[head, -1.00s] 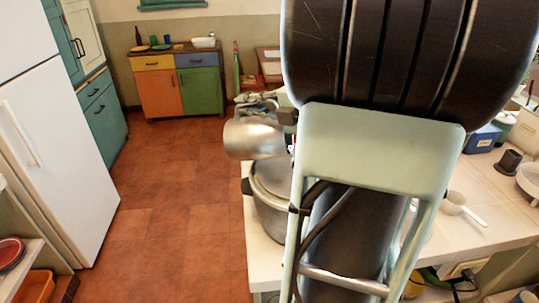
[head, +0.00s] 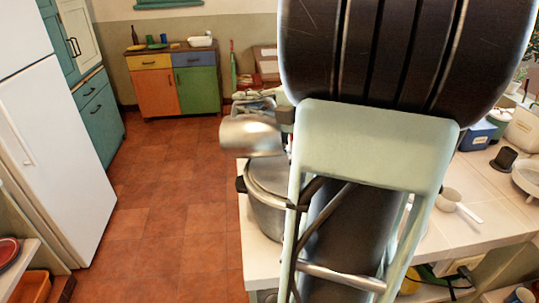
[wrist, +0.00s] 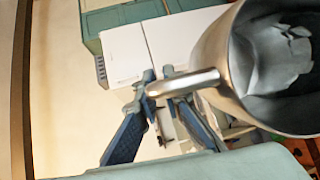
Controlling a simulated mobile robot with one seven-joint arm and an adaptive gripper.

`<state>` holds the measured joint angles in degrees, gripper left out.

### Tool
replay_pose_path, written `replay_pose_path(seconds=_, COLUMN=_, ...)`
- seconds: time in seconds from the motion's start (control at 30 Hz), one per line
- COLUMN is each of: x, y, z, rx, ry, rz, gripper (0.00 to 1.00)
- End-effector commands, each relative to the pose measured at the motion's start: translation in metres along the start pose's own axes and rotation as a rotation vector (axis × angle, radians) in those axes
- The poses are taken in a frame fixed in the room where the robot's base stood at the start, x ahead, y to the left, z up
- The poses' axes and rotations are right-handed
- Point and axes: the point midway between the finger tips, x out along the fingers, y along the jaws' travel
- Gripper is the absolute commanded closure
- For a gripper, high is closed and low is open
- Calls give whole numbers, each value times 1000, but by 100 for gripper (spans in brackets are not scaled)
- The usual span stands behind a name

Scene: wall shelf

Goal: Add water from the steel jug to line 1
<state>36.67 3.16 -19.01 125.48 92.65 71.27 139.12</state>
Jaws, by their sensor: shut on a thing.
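The steel jug (head: 248,136) is in the head view, tilted well over and raised near the pot at the counter's left end. In the wrist view the jug (wrist: 222,62) shows large at the right. Its open mouth faces partly toward the camera, with pale, uneven patches inside; I cannot tell whether they are water or reflections. My gripper (wrist: 166,78) is shut on the jug's handle, with blue fingers on either side. In the head view my arm hides most of the gripper. No line 1 mark is readable in either view.
A lidded metal pot (head: 268,192) stands at the counter's (head: 470,235) left end, below the jug. A white fridge (head: 55,150) stands left. The red floor between is clear.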

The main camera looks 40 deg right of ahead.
Motion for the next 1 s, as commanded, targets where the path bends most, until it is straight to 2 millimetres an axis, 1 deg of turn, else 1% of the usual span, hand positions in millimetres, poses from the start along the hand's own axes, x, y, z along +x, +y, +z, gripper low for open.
replay_pose_path(seconds=1.0, x=0, y=4, z=-1, rx=16, ry=3, rz=44, gripper=100)
